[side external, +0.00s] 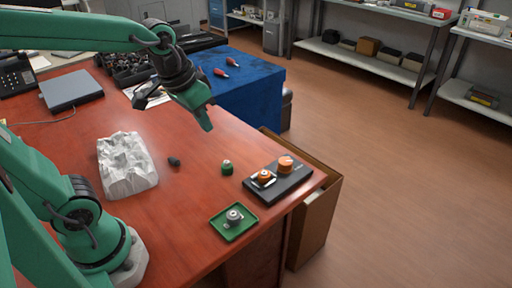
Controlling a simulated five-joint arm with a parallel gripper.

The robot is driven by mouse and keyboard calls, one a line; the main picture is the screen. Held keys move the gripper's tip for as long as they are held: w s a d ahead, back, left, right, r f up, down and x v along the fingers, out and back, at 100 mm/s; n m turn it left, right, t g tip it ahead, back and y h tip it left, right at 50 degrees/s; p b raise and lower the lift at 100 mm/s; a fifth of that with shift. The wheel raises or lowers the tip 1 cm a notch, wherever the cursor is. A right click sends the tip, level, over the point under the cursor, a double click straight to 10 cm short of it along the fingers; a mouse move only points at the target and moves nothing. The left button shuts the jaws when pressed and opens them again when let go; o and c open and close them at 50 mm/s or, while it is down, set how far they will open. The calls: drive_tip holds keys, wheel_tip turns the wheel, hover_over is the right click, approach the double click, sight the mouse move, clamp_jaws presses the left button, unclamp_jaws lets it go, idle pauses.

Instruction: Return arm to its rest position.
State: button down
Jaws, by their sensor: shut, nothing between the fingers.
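My gripper (207,122) is at the end of my green arm, raised above the red-brown desk and pointing down. Its jaws look closed, with nothing held in them. A small green cartridge-like piece with a light top (227,168) stands on the desk below and to the right of it. A green tray (216,226) near the front edge holds a small grey and white piece (235,216). A black tray (280,191) to the right bears two orange pieces, one (264,177) on its left and one (285,165) farther back.
A crumpled white block (127,164) and a small dark lump (174,161) lie on the desk. A grey flat box (71,90) and a phone (17,73) are at back left. A blue-covered surface (250,97) with red-handled tools is behind. An open cardboard box (315,222) stands beside the desk.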

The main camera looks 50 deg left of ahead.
drive_tip(key=s+t, duration=0.1)
drive_tip(key=s, duration=0.5)
drive_tip(key=shift+s+a+t, duration=0.3)
drive_tip(key=shift+s+a, duration=0.05)
drive_tip(key=shift+a, duration=0.1)
idle(0.7)
